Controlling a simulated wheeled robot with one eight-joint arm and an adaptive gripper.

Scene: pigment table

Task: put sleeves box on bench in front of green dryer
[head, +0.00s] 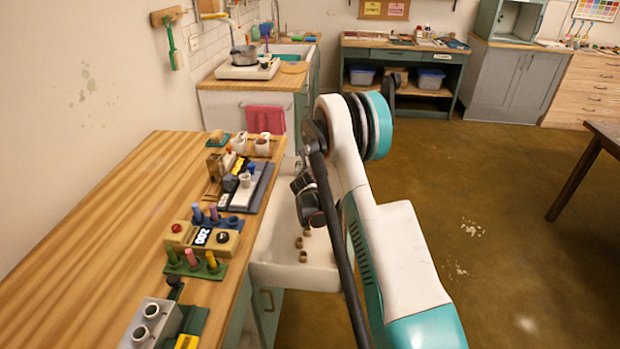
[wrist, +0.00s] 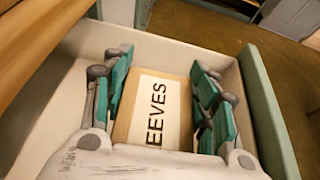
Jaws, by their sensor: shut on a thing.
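The sleeves box (wrist: 158,108) is tan with a white label reading "EEVES"; the first part of the word is hidden by my gripper. My gripper (wrist: 158,95) has its teal fingers on both sides of the box and is shut on it. The box is inside or just above the open drawer (wrist: 215,57); I cannot tell if it touches the floor of the drawer. In the head view my gripper (head: 306,198) is over the drawer, and the box is hidden. A green cabinet with an open front (head: 513,18), perhaps the green dryer, stands on a wood-topped grey bench (head: 510,45) at the back right.
Several small brown pieces (head: 302,256) lie in the drawer. The wooden worktop (head: 110,235) on the left carries racks and blocks along its right edge. A green workbench (head: 400,55) stands at the back and a dark table (head: 605,135) at the right. Open floor (head: 480,180) lies between.

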